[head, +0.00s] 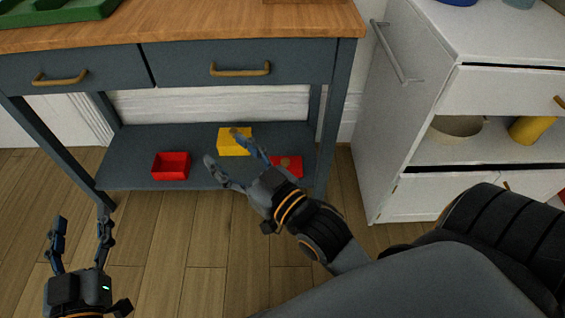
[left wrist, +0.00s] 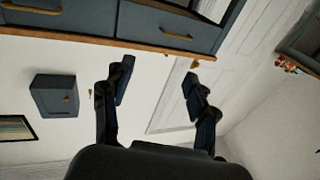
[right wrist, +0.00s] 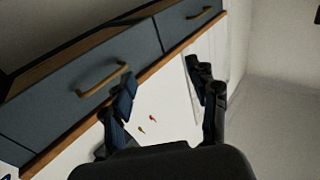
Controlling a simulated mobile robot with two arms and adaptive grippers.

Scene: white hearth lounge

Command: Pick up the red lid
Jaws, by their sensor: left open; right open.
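The red lid (head: 293,168) lies on the lower shelf of the dark blue-grey table, towards its right end, with a small brown knob on top. My right gripper partly hides its left side in the head view. A red open box (head: 171,167) stands on the same shelf to the left. My right gripper (head: 224,148) is open and empty, its fingers to the left of the lid in the picture, in front of a yellow box. My left gripper (head: 83,223) is open and empty over the floor at lower left. Neither wrist view clearly shows the lid.
The yellow box (head: 234,142) stands between the red box and the lid. The table's drawers (head: 240,65) and wooden top overhang the shelf (head: 135,150). A right front leg (head: 325,150) stands beside the lid. A white cabinet (head: 395,130) is at right. The wooden floor in front is clear.

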